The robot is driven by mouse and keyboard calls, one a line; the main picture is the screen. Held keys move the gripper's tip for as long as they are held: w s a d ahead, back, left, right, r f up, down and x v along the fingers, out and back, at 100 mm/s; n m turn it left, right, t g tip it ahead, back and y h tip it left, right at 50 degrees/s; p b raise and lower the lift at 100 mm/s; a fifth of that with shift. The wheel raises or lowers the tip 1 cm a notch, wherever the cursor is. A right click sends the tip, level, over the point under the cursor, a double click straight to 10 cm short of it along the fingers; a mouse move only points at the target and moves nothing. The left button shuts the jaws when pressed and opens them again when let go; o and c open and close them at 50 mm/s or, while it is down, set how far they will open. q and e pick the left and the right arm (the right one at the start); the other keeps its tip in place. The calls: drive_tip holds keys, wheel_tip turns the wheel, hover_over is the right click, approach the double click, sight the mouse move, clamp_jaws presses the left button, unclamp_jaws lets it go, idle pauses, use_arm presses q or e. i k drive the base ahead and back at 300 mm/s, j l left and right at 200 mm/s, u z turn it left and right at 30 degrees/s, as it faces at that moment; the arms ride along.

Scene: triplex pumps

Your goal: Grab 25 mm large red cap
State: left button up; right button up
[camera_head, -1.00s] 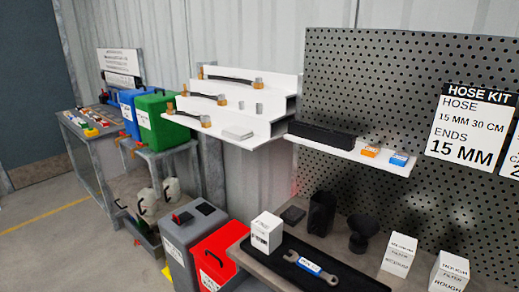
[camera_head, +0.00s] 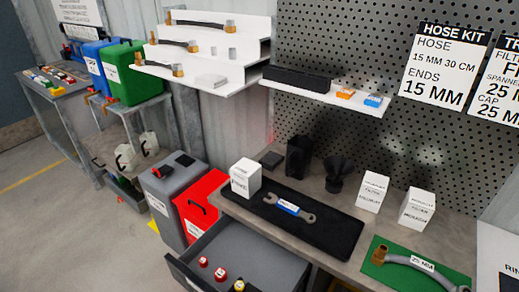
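A grey drawer (camera_head: 258,248) stands open under the workbench at the bottom of the head view. Two red caps with pale tops lie in it: a smaller-looking one (camera_head: 203,262) and a larger-looking one (camera_head: 220,274) beside it to the right. A yellowish piece with a pale top (camera_head: 239,286) lies nearer the picture's bottom edge, partly cut off. Size marks on the caps are too small to read. Neither of my grippers is in view.
The workbench above holds a black mat with a spanner (camera_head: 289,208), white boxes (camera_head: 246,178) and a green mat with a hose (camera_head: 408,262). A red bin (camera_head: 200,205) and a grey bin (camera_head: 165,200) stand left of the drawer. A pegboard (camera_head: 380,60) stands behind.

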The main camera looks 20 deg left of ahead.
sight(219, 274)
drive_tip(key=u, duration=1.05)
drive_tip(key=i+j+z, duration=0.2)
drive_tip(key=i, duration=0.05)
